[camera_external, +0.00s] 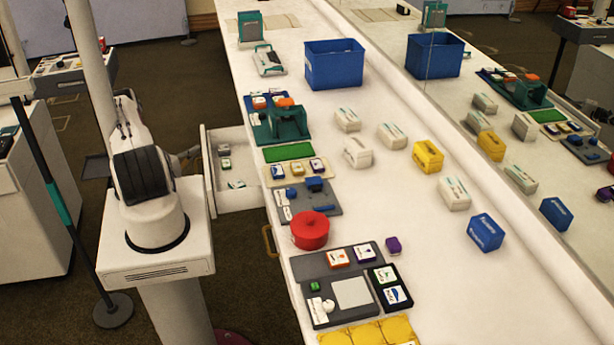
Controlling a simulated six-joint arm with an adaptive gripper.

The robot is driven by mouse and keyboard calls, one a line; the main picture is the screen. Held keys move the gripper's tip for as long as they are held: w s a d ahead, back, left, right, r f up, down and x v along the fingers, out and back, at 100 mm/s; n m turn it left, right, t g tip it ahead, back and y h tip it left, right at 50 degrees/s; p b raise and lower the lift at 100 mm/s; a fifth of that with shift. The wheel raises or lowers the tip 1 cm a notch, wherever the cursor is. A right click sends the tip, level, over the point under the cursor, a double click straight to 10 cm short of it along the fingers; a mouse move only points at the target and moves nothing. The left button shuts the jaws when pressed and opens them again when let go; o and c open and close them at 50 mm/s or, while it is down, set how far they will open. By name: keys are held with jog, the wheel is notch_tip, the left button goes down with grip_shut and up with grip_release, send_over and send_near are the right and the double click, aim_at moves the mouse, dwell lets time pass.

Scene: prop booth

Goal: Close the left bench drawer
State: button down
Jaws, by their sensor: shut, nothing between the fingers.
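The left bench drawer (208,180) stands pulled out from the bench's left side, with its white front panel facing my arm. Small green and white items lie inside it. My gripper (189,155) is a dark shape beside my arm, at the outer face of the drawer front. It is shut and empty. It is small and partly hidden by my arm, so I cannot tell whether it touches the panel.
A second drawer front with a brass handle (268,243) is flush with the bench nearer the camera. The white bench top (400,230) carries a red pot (310,230), a blue bin (335,64), trays and several boxes. A pole (62,215) stands left of my base.

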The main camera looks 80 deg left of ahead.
jog(key=shift+w, duration=0.1)
jog(key=w, duration=1.9)
jog(key=shift+w, duration=0.35)
jog(key=shift+w+r, duration=0.1)
jog(key=shift+w, duration=0.05)
jog(key=shift+s, duration=0.95)
jog(key=s, duration=0.3)
jog(key=shift+a, duration=0.1)
send_over(220, 174)
jog(key=shift+w, duration=0.1)
